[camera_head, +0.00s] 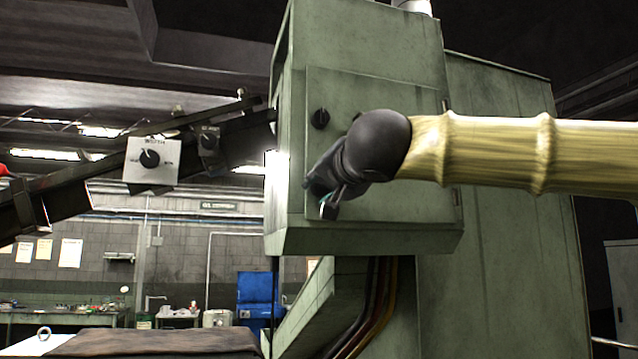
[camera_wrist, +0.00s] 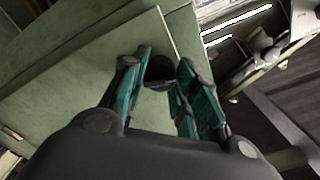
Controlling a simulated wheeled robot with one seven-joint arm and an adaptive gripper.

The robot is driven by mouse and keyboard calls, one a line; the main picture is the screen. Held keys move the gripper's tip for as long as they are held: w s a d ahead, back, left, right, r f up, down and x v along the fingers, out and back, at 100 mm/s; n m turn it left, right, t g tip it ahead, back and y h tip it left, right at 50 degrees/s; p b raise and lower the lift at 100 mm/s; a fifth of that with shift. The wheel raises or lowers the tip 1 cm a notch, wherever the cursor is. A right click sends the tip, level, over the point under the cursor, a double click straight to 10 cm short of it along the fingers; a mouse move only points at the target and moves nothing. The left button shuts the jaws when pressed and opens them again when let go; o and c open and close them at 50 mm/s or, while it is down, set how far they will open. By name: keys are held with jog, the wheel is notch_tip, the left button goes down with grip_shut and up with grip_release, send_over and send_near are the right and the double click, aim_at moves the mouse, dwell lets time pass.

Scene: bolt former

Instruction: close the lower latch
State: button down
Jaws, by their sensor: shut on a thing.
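The green cabinet door (camera_head: 380,85) carries a dark upper latch (camera_head: 320,118) near its left edge. My gripper (camera_head: 326,200) is at the lower left part of the door, below that latch. In the wrist view, my gripper's teal-lined fingers (camera_wrist: 163,72) stand on either side of a dark knob, the lower latch (camera_wrist: 157,70), and are shut on it. Most of the lower latch is hidden by my gripper in the head view. I cannot tell its exact turn.
A dark slanted beam with a grey control box (camera_head: 152,160) stands left of the cabinet. Cables (camera_head: 375,305) hang below the cabinet. A blue cabinet (camera_head: 256,295) and a workbench (camera_head: 60,318) are farther back. The space just left of the door is open.

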jog(key=shift+r+p, duration=0.15)
jog(key=shift+p, duration=0.3)
jog(key=n+p, duration=0.2)
jog(key=p, duration=0.1)
jog(key=shift+n, duration=0.3)
jog(key=shift+n+p, duration=0.5)
jog(key=shift+p, duration=0.4)
jog(key=shift+f, duration=0.2)
jog(key=c, duration=0.9)
grip_release()
jog(key=shift+s, duration=0.1)
jog(key=p+v, duration=0.1)
jog(key=v, duration=0.7)
jog(key=shift+r, duration=0.1)
